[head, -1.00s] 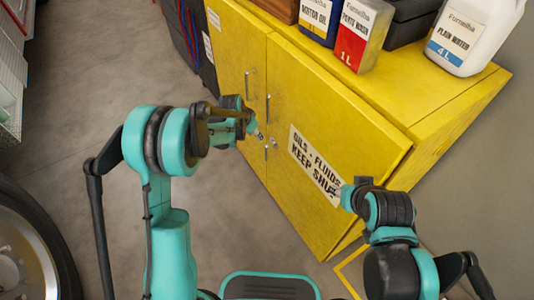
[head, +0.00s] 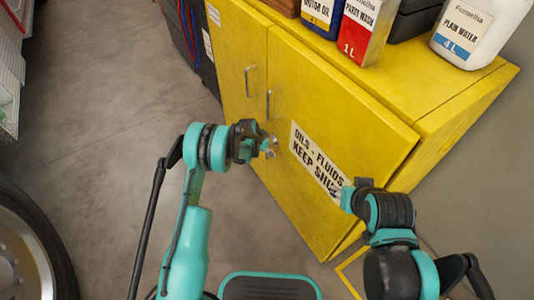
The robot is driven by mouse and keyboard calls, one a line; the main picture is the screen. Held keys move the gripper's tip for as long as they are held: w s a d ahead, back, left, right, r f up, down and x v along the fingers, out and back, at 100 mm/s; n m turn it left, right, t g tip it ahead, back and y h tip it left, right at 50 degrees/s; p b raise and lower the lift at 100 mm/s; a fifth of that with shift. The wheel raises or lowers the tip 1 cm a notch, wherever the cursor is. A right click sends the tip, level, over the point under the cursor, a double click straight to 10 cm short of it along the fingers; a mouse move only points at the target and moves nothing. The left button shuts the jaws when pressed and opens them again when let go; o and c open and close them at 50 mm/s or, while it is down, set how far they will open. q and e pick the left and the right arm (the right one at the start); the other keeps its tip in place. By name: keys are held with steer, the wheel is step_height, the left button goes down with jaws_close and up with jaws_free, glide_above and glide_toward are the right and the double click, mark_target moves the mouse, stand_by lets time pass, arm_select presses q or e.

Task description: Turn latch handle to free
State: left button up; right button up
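A yellow cabinet (head: 300,95) stands ahead with two doors. A small metallic latch handle (head: 271,154) sits near the seam between the doors, below the door pulls, and is partly hidden by my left gripper. My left gripper (head: 268,145) is at the latch, its fingers beside or around it; I cannot tell whether they touch or grip it. My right gripper (head: 343,197) is by the lower right end of the "OILS - FLUIDS KEEP SHUT" sign (head: 316,162) on the right door. Its finger opening is not clear.
A blue motor oil can (head: 322,15), a red and white parts wash can (head: 362,35) and a white water jug (head: 477,35) stand on the cabinet top. A wheel (head: 30,250) is at the lower left. Open floor (head: 115,125) lies left of the cabinet.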

arm_select(q)
steer(key=shift+f, duration=0.1)
jaws_close()
steer(key=shift+w, duration=0.1)
steer(key=shift+w+a+r+m+t+y, duration=0.15)
steer(key=shift+w+a+m+t+y, duration=0.15)
steer(key=shift+t+y, duration=0.5)
steer(key=shift+w+a+r+m+t+y, duration=0.2)
steer(key=shift+w+t+y, duration=0.25)
steer(key=shift+t, duration=0.6)
steer(key=shift+w+a+r+m+t+y, duration=0.1)
steer(key=shift+w+a+m+t+y, duration=0.15)
steer(key=shift+t+y, duration=0.55)
steer(key=shift+w, duration=0.1)
